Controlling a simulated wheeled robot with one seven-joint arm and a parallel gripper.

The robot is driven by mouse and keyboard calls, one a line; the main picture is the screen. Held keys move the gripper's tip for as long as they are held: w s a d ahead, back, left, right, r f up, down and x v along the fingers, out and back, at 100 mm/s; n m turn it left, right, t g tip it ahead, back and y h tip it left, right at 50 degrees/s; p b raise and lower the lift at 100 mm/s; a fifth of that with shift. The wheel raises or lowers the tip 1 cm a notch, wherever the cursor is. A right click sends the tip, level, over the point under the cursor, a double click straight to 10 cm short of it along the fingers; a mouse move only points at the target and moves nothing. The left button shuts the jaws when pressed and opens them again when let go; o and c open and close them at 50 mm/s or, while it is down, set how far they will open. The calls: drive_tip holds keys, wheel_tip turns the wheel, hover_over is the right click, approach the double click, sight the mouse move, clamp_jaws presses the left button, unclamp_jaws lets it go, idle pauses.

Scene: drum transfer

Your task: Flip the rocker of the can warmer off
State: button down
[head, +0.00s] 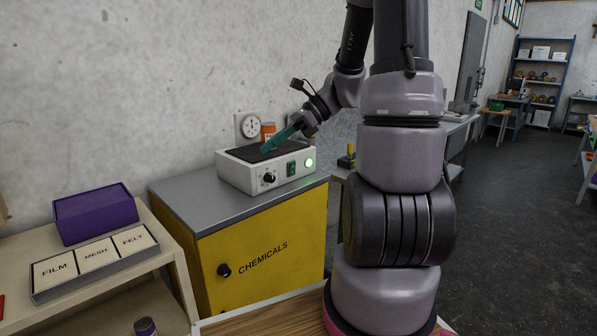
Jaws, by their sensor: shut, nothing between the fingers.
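The can warmer (238,172) is a white box with a dark top plate, standing on the grey top of a yellow cabinet. Its front has a black knob (269,178), a green rocker (291,169) and a round lamp (309,163) that glows green. Which way the rocker is tipped is too small to tell. An orange can (268,131) shows behind my gripper, at the back of the warmer. My gripper (265,150) has teal fingers, shut and empty. It points down and left over the top plate, above and left of the rocker. Whether the fingertips touch the plate cannot be told.
A round dial (250,126) stands by the wall behind the warmer. The yellow cabinet (262,255) is marked CHEMICALS. A purple box (95,213) and a labelled tray (96,262) sit on a beige shelf at left. The cabinet top (190,192) is clear left of the warmer.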

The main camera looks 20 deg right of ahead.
sight(293, 166)
drive_tip(key=w+d+f+m+t+y, duration=0.4)
drive_tip(key=w+d+f+m+t, duration=0.5)
drive_tip(key=m, duration=0.5)
drive_tip(key=w+d+f+m+t+h, duration=0.3)
drive_tip(key=d+f+m+t+h, duration=0.4)
drive_tip(key=d+f+m, duration=0.5)
drive_tip(key=d+m+h, duration=0.1)
drive_tip(key=d+m, duration=0.1)
drive_tip(key=m, duration=0.1)
drive_tip(key=shift+w+d+t, duration=0.15)
drive_tip(key=shift+d+t, duration=0.25)
drive_tip(key=shift+w+f, duration=0.1)
drive_tip(key=x, duration=1.3)
drive_tip(key=shift+w+a, duration=0.1)
drive_tip(key=shift+w, duration=0.3)
drive_tip(key=shift+w, duration=0.1)
